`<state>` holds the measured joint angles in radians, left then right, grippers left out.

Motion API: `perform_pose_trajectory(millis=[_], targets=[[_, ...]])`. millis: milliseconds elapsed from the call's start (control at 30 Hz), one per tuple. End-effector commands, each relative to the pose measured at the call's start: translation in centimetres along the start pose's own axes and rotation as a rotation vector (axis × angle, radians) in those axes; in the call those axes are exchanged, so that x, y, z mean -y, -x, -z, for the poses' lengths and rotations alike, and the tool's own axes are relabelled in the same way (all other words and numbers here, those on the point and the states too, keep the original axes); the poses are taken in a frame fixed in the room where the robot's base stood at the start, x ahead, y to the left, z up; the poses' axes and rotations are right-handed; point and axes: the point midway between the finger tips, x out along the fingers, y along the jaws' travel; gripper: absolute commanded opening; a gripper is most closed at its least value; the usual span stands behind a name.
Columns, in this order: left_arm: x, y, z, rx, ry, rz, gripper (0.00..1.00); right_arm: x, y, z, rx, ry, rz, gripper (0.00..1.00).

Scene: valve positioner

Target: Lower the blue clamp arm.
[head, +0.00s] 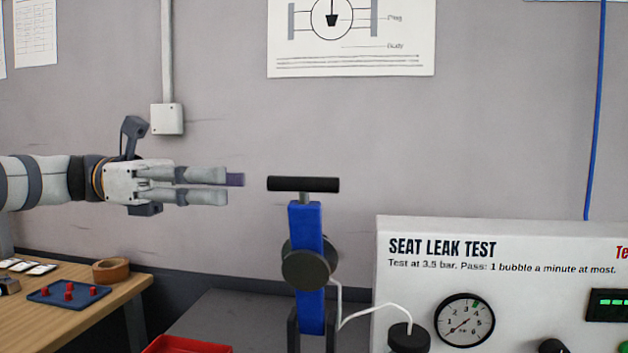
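The blue clamp arm (312,262) stands upright in the middle of the head view. A black crossbar handle (303,184) sits on a short grey stem at its top. A dark round knob (309,269) is in front of it, and its foot sits between dark brackets at the bottom edge. My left gripper (228,186) is left of the handle, at about its height, pointing right. Its grey fingers are straight with a narrow gap between them, and a dark purple tip shows at their end. My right gripper is not in view.
The white seat leak test panel (510,243) with a gauge (464,320) stands at the right. A white hose (375,312) runs near the clamp's foot. A red tray (187,346) is at the bottom. A wooden bench (75,320) is at lower left.

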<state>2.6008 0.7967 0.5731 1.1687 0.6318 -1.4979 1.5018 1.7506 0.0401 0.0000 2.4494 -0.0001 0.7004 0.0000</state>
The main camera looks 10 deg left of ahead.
Motion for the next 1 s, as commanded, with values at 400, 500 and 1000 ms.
perform_pose_trajectory(millis=[400, 500, 1000], targets=[[0.0, -9.7, 0.3, -0.003, 0.003, 0.003, 0.37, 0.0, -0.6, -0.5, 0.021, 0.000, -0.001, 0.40], [0.0, -10.9, 0.3, -0.002, 0.003, 0.002, 0.37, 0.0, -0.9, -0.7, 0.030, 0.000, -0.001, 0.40], [0.1, -11.5, 0.0, -0.002, -0.002, 0.000, 0.00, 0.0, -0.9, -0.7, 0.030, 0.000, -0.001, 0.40]])
